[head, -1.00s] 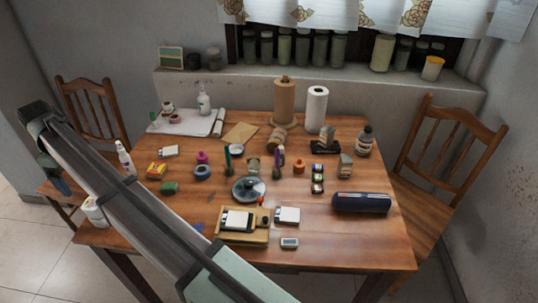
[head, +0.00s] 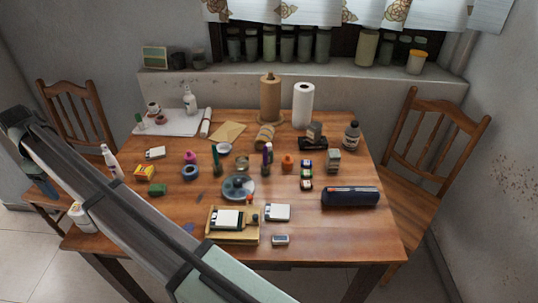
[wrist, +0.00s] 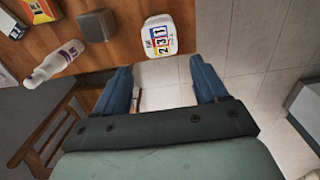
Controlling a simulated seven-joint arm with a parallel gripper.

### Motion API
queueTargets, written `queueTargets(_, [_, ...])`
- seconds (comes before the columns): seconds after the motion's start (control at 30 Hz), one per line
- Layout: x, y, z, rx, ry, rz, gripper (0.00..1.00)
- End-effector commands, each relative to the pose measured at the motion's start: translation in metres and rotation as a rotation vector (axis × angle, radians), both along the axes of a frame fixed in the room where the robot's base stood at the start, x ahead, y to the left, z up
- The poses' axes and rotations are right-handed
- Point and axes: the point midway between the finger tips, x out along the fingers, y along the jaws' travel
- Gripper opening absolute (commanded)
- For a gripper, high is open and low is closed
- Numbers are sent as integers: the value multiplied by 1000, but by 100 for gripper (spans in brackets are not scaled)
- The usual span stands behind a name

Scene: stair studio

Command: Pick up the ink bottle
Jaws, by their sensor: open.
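I cannot tell for sure which item is the ink bottle. Small candidates in the head view are a pink bottle (head: 190,157) at the middle left and an orange bottle (head: 288,161) at the middle right. A larger dark bottle with a pale label (head: 352,136) stands at the back right. My gripper (wrist: 162,72) is open and empty, its two blue fingers apart over the floor beyond the table's left edge. A white container with a coloured number label (wrist: 160,37) stands on the table edge just ahead of the fingers. All three candidates are far from the gripper.
A white bottle with a purple label (wrist: 57,62) and a dark block (wrist: 97,25) are near the gripper. The table is crowded: wooden tray (head: 232,238), dark blue case (head: 350,197), glass lid (head: 238,188), paper rolls (head: 303,106). Chairs (head: 437,150) flank it.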

Motion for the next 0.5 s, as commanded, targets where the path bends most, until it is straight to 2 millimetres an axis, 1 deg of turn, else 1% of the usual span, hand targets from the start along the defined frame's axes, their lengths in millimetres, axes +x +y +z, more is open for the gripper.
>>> queueTargets(0.23, [0,0,0,0,0,0,67])
queueTargets(0.33, [7,-4,0,0,0,-9,67])
queueTargets(0.37, [12,-7,0,0,0,-15,67])
queueTargets(0.47, [39,-23,0,0,0,-51,67])
queueTargets(0.5, [54,-33,0,0,0,-72,67])
